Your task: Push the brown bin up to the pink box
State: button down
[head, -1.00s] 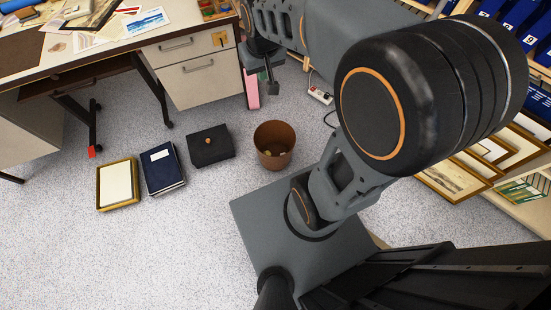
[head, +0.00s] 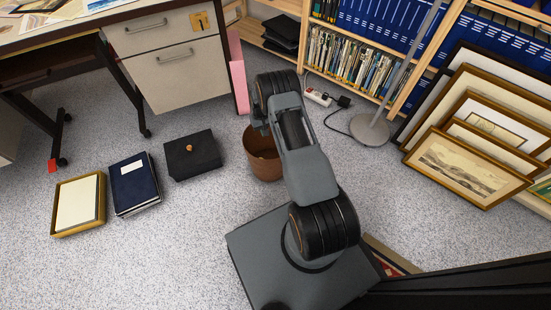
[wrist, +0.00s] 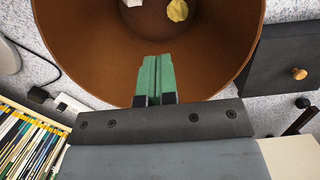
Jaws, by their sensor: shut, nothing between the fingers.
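The brown bin (head: 262,165) stands upright on the floor, partly covered by my arm in the head view. In the wrist view its open inside (wrist: 95,65) fills the upper half, with crumpled scraps at the bottom. The pink box (head: 237,72), tall and narrow, stands against the desk's right side, behind and a little left of the bin, with bare floor between. My gripper (wrist: 154,75) is shut and empty. Its green fingertips overlap the bin's rim on the far side, toward the bookcase; I cannot tell whether they touch it.
A black box (head: 192,155), a dark blue book stack (head: 135,184) and a gold frame (head: 79,203) lie left of the bin. A power strip (head: 318,97) and a lamp base (head: 370,130) are to the right. Framed prints (head: 464,168) lean farther right.

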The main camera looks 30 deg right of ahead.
aim_at(275, 160)
jog(key=s, duration=0.4)
jog(key=s+f+b, duration=0.1)
jog(key=s, duration=0.3)
jog(key=s+a+b, duration=0.1)
jog(key=s, duration=0.3)
jog(key=shift+f, duration=0.3)
jog(key=shift+f+b, duration=0.3)
jog(key=shift+f, duration=0.1)
